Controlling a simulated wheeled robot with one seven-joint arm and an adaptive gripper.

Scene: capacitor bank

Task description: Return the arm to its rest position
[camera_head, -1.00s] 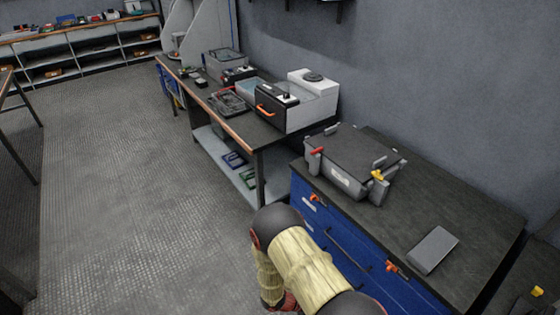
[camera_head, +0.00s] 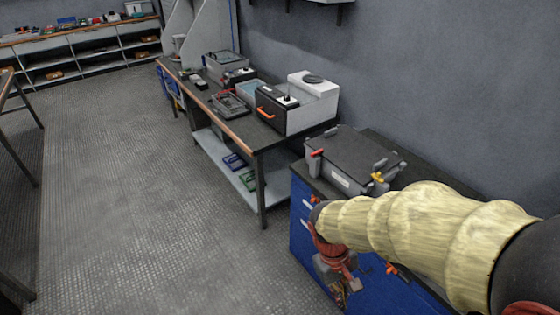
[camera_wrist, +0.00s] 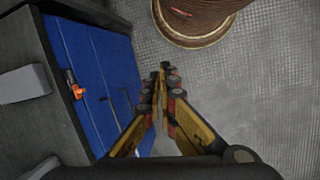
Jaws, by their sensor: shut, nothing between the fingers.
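My arm, in a pale ribbed sleeve, reaches across the lower right of the head view. Its end hangs down in front of the blue drawer cabinet (camera_head: 305,235). My gripper (camera_wrist: 161,72) shows in the wrist view with its yellow and black fingers together and nothing between them. It points past the cabinet's blue front (camera_wrist: 85,70) over the grey floor (camera_wrist: 265,90). In the head view the fingers are hard to make out.
A grey case (camera_head: 352,162) with red and yellow latches stands on the cabinet's dark top. A workbench (camera_head: 245,135) holds a white and black machine (camera_head: 300,105) and other devices. Shelves (camera_head: 80,50) stand at the back left. The floor (camera_head: 150,190) at left is clear.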

